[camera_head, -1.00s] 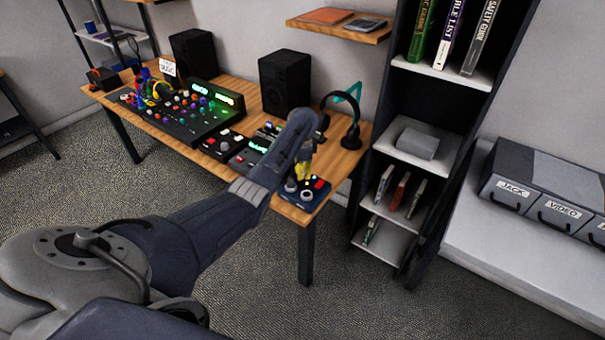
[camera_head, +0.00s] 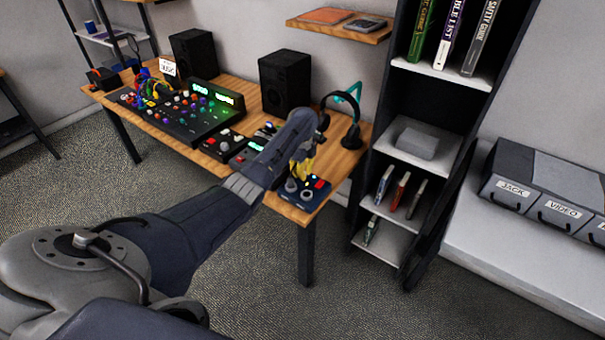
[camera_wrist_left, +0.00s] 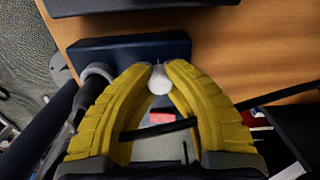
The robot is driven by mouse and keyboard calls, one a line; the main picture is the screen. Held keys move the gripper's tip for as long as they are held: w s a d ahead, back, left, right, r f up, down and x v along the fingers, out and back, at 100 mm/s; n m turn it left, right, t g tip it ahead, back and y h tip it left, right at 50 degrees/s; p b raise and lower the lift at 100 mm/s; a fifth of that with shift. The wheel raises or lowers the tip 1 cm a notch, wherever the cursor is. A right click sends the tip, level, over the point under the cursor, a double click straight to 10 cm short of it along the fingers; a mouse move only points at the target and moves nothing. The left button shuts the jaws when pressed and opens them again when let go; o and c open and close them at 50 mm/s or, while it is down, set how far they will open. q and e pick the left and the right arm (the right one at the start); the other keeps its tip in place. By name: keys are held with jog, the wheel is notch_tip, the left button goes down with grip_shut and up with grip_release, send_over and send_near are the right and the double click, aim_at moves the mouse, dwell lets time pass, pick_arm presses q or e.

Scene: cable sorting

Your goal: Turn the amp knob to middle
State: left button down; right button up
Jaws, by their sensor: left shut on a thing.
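The amp (camera_head: 313,200) is a small dark blue box with pale knobs and red buttons, near the front right corner of the wooden desk. My left gripper (camera_head: 301,176) reaches down over it with yellow fingers. In the left wrist view, the gripper (camera_wrist_left: 161,72) is shut on a pale round knob (camera_wrist_left: 160,83), held between the fingertips. The amp's dark blue body (camera_wrist_left: 130,50) lies behind the fingers, and another grey knob (camera_wrist_left: 98,72) shows to the left. The held knob's pointer direction cannot be made out. My right gripper is in neither view.
A black mixer (camera_head: 190,115) with many coloured knobs stands left on the desk (camera_head: 243,88). Headphones (camera_head: 352,138) on a stand are just behind the amp. A black speaker (camera_head: 285,82) stands at the back. A dark shelf unit (camera_head: 412,200) is close on the right.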

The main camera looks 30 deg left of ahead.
pick_arm(q)
jog(key=shift+m, duration=0.3)
dwell(0.4)
jog(key=c, duration=1.1)
grip_release()
jog(key=shift+c, duration=0.2)
notch_tip(320, 180, up, 12)
